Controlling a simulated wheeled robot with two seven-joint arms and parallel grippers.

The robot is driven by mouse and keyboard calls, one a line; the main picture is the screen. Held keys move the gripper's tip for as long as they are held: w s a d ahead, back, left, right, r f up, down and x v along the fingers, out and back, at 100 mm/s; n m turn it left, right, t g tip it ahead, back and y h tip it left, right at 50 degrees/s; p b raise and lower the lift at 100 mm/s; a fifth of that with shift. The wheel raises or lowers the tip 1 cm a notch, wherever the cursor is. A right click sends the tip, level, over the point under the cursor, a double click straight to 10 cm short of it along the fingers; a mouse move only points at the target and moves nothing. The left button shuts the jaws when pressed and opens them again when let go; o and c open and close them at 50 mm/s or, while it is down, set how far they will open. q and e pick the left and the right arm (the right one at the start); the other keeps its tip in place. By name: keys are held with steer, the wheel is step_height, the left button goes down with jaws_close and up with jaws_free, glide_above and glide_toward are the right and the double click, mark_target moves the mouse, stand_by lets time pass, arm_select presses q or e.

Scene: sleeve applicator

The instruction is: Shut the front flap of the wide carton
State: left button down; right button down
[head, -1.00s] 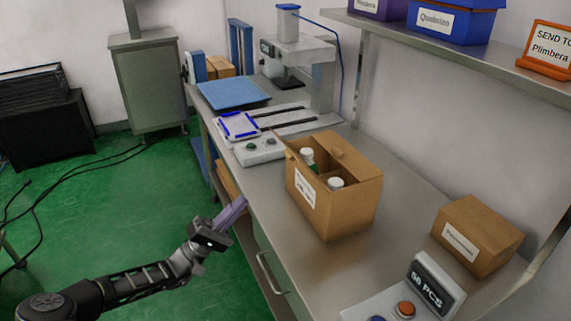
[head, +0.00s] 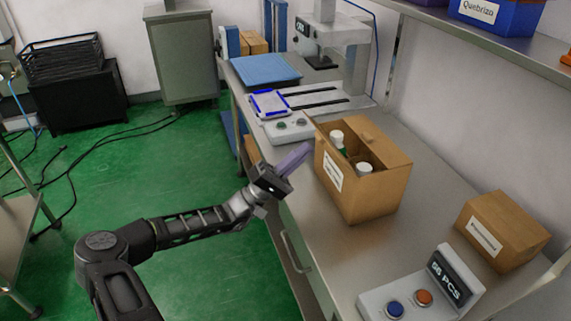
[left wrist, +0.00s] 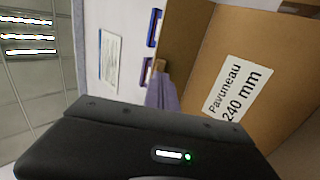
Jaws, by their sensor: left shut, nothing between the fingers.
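The open brown carton (head: 375,196) stands on the steel bench with white-capped bottles (head: 364,168) inside. A white label on its near-left face reads "Pavuneau 240 mm" in the left wrist view (left wrist: 237,88). A raised brown flap (left wrist: 186,40) stands at the carton's edge there. Another flap (head: 384,140) rises at the far right of the opening. My left gripper (head: 304,150) is shut and empty, its purple fingers pointing up beside the carton's left edge. In the left wrist view its fingertips (left wrist: 159,72) overlap the flap's lower left; I cannot tell if they touch.
A smaller closed carton (head: 502,231) and a button box with a "PCS" display (head: 432,290) stand to the right. A control box (head: 289,128) and a press (head: 340,45) stand behind. A shelf (head: 490,45) overhangs the bench's back.

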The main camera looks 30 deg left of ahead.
arm_select(q)
steer(key=shift+x, duration=1)
steer(key=shift+w, duration=0.1)
